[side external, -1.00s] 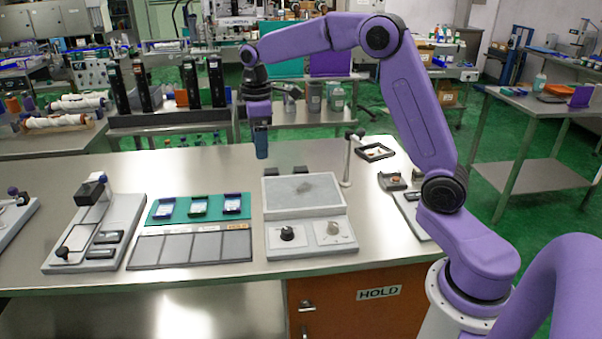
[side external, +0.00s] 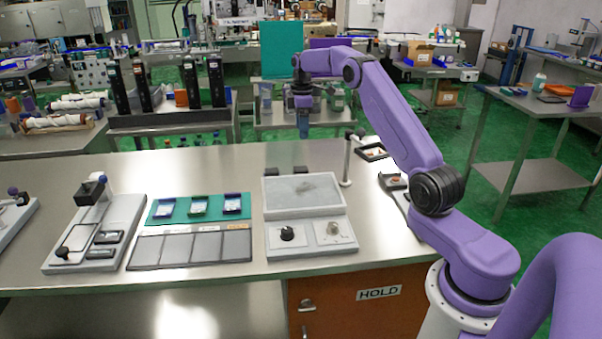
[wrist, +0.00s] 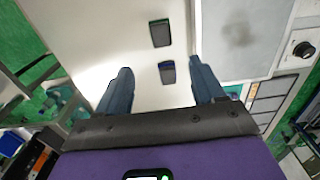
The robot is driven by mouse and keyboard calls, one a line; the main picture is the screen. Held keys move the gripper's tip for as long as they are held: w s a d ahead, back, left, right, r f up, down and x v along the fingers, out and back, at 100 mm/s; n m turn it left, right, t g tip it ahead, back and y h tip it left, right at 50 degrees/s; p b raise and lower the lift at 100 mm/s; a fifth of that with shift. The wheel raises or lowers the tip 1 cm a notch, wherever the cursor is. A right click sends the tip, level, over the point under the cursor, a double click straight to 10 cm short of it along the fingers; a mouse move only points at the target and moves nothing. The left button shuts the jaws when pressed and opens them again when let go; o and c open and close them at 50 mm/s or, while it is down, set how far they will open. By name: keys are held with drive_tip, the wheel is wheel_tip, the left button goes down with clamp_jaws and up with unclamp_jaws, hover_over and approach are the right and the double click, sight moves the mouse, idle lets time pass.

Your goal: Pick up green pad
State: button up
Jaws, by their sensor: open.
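In the wrist view, a dark pad with a green edge (wrist: 160,33) lies on the pale bench top, beyond my fingertips. A similar pad with a blue edge (wrist: 167,73) lies nearer, seen between my fingers. In the side view, two small dark blocks, a left one (side external: 270,172) and a right one (side external: 300,171), sit behind the grey box; their edge colours are too small to tell. My gripper (wrist: 160,68) is open and empty. In the side view my gripper (side external: 303,130) hangs above the bench's far edge, higher than the blocks and apart from them.
The grey box (side external: 303,210) with knobs stands in front of the blocks. A thin upright post (side external: 347,165) stands to their right. A teal mat (side external: 182,209) with three small coloured trays lies left. The bench's back left is clear.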

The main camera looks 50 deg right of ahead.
sight(301, 168)
wheel_tip(301, 168, down, 14)
drive_tip(key=shift+w+a+f, duration=0.1)
drive_tip(key=shift+a+f, duration=0.05)
drive_tip(key=shift+f, duration=0.05)
idle(0.4)
drive_tip(key=c, duration=1.1)
